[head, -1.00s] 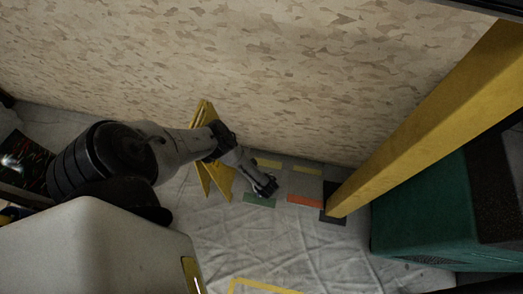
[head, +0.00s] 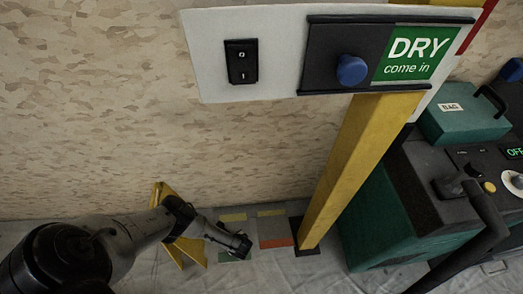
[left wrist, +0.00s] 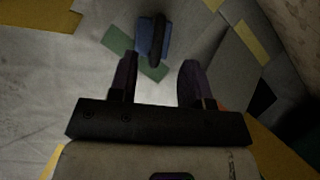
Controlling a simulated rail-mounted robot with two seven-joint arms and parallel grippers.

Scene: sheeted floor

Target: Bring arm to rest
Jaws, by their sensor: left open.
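My left arm comes in from the lower left in the head view. Its gripper (head: 240,252) is low over the sheeted floor, near a green floor patch. In the left wrist view the left gripper (left wrist: 158,72) has its two dark fingers apart with nothing between them. A blue object with a dark top (left wrist: 143,38) lies beyond the fingertips, beside a green patch (left wrist: 118,42); the gap between fingers and object is hard to judge. My right gripper is not in view.
A yellow folding stand (head: 163,195) is behind the arm at the wall. A yellow post (head: 345,170) rises right of the gripper. A white panel (head: 212,60) carries a black switch (head: 241,62) and a "DRY come in" sign (head: 415,52). A green machine (head: 365,225) fills the right.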

